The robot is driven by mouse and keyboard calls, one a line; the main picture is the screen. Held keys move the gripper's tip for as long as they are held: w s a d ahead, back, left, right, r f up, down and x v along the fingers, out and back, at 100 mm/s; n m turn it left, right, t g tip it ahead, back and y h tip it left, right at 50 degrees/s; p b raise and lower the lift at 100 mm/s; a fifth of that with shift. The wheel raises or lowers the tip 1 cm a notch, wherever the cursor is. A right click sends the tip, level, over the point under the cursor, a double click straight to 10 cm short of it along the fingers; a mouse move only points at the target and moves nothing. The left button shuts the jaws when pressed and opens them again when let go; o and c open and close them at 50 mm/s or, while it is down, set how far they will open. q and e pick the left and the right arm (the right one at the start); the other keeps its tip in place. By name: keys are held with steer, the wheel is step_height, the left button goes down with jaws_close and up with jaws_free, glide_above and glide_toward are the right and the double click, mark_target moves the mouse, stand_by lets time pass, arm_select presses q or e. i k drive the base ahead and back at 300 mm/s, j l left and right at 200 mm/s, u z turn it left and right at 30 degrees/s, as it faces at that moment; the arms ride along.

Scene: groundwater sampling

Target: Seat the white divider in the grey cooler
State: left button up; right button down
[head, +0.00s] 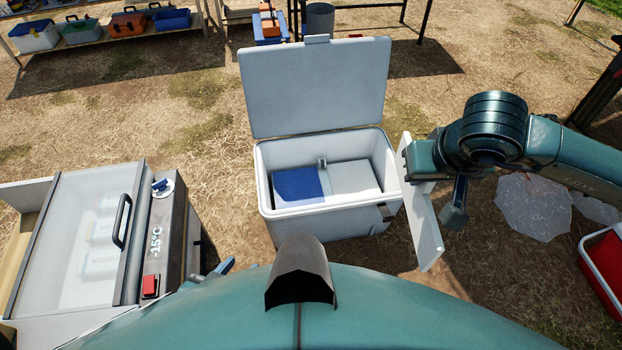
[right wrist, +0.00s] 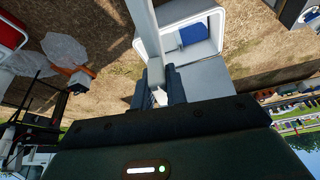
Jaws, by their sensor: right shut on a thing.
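The grey cooler (head: 338,221) stands on the ground in the middle of the head view, its lid (head: 315,90) swung up and back. Inside lie a blue block (head: 297,186) and a pale block (head: 352,177), side by side. The white divider (head: 428,232) is a thin flat panel, held on edge just outside the cooler's right wall. My right gripper (right wrist: 160,84) is shut on it; the divider (right wrist: 146,30) runs out between the fingers in the right wrist view. My left gripper (head: 222,267) barely shows at lower left, mostly hidden, its jaws unclear.
A freezer box (head: 85,235) with a clear lid and red switch stands at left. A shelf (head: 105,45) with several small coolers is at the back left. A crumpled clear bag (head: 533,207) and a red box (head: 604,268) lie at right.

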mark_target(328, 188)
steer(key=i+u, duration=0.3)
steer(key=i+l+u, duration=0.15)
steer(key=i+u, duration=0.15)
steer(key=i, duration=0.25)
steer(key=i+l+u, duration=0.3)
steer(key=i+j, duration=0.1)
